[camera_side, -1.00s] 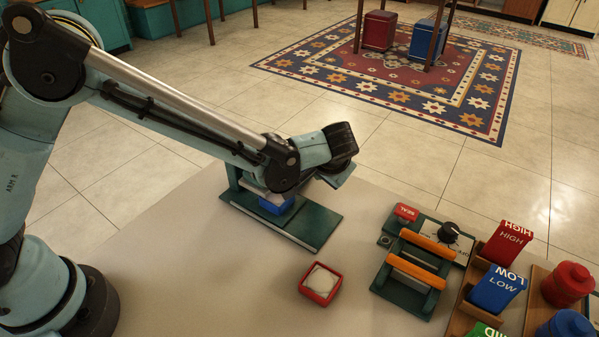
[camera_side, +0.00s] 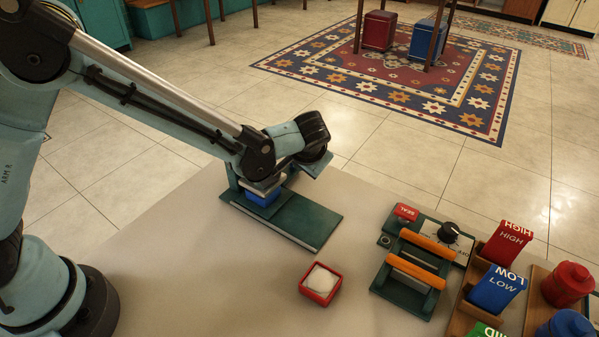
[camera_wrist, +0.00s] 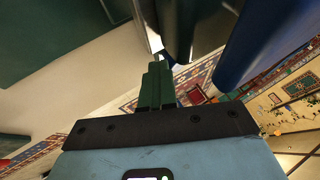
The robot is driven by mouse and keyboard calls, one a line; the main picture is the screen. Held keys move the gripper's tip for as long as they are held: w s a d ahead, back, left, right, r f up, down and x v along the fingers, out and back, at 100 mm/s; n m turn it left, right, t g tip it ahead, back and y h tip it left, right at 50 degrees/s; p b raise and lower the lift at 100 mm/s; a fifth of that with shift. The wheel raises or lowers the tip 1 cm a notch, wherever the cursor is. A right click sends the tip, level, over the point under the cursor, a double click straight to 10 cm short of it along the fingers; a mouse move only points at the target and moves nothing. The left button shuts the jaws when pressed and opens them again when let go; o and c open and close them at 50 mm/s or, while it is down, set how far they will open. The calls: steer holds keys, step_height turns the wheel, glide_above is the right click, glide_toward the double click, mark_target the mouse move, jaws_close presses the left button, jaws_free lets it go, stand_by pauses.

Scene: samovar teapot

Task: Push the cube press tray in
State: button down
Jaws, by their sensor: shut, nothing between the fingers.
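The cube press has a flat dark green base (camera_side: 300,222) on the table, with its upright frame at the left end. The blue tray (camera_side: 263,198) sits low in that frame, partly hidden by my wrist. In the wrist view, my gripper (camera_wrist: 157,68) shows as green fingers closed together and empty. A dark blue surface (camera_wrist: 270,35) stands to their upper right. In the side view my wrist is over the frame end of the press and hides the fingertips. I cannot tell whether they touch the tray.
A red dish with a white piece (camera_side: 320,280) lies in front of the press. A green device with orange handles (camera_side: 424,262) and a red SEAL button (camera_side: 405,212) stands right. HIGH (camera_side: 507,243) and LOW (camera_side: 496,288) boxes stand farther right.

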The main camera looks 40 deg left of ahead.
steer(key=shift+a, duration=0.35)
steer(key=d, duration=0.5)
steer(key=shift+s, duration=0.35)
steer(key=v, duration=1)
steer(key=s+a+r+h, duration=0.1)
steer(key=a, duration=0.3)
steer(key=s+a+r, duration=0.2)
steer(key=a, duration=0.2)
steer(key=s+a+r+h, duration=0.1)
steer(key=a, duration=0.3)
steer(key=shift+s+a+r+h, duration=0.15)
steer(key=shift+s+h, duration=0.15)
steer(key=shift+s, duration=0.1)
steer(key=s+a+f+t+h, duration=0.1)
steer(key=s+a+h, duration=0.1)
steer(key=s+a, duration=0.5)
steer(key=shift+s+a+n+t, duration=0.3)
steer(key=shift+s+a+t, duration=0.1)
steer(key=shift+s, duration=0.35)
